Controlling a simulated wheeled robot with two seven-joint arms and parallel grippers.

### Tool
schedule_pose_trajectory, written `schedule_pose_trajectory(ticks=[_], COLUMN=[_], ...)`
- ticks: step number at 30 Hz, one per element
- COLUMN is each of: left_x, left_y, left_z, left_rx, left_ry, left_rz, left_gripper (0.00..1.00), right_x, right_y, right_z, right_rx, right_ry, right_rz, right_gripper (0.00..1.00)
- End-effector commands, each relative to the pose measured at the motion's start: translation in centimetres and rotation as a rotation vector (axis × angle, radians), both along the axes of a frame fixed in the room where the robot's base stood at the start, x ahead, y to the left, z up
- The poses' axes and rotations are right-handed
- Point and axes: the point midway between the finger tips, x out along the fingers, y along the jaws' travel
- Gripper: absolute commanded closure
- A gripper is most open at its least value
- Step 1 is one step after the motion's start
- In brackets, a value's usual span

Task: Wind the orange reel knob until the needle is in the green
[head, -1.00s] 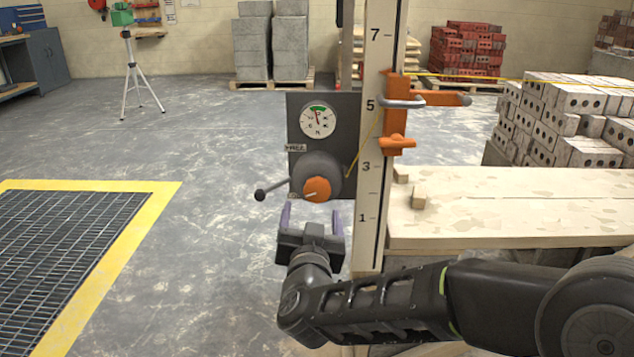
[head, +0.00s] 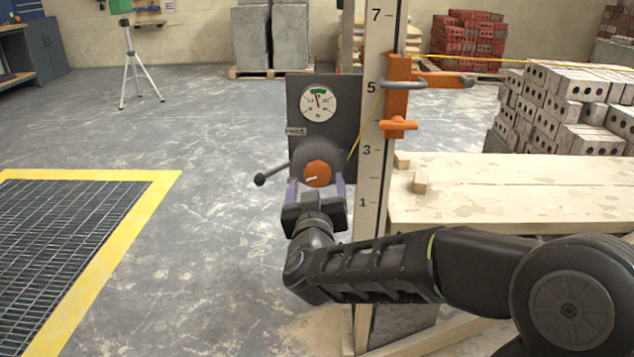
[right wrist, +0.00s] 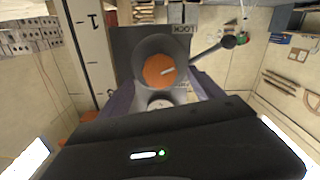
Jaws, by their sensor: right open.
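The orange reel knob (head: 317,174), with a white mark, sits on a grey drum (head: 303,157) on a dark panel (head: 345,112). In the right wrist view the knob (right wrist: 159,70) lies ahead, between the purple fingers. Above it in the head view is the round gauge (head: 319,103). Its needle points up, slightly left, towards the green band at the top; whether its tip is inside the band is too small to tell. My right gripper (head: 316,184) is open, its fingers at either side of the knob's lower part, not closed on it. My left gripper is out of view.
A lever with a black ball (head: 260,180) sticks out left of the drum. A numbered post (head: 376,130) with an orange clamp (head: 397,85) stands close on the right. A plank table (head: 510,205) lies further right.

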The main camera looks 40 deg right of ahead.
Motion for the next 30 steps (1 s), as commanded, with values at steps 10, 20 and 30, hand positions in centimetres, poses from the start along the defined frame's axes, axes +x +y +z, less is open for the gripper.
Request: schedule_pose_trajectory(ticks=[10, 20, 30], left_x=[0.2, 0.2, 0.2], left_y=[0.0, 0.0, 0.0], left_z=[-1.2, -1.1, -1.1], left_rx=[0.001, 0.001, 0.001], left_ry=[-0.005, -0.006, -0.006], left_rz=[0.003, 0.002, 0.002], left_gripper=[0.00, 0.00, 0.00], right_x=[2.8, 2.8, 2.8], right_y=[-2.2, -2.2, -2.1], right_z=[0.0, 0.0, 0.0], right_rx=[-0.002, 0.000, 0.000], right_ry=[0.000, 0.000, 0.000], right_rz=[-0.001, 0.000, 0.000], right_gripper=[0.24, 0.33, 0.60])
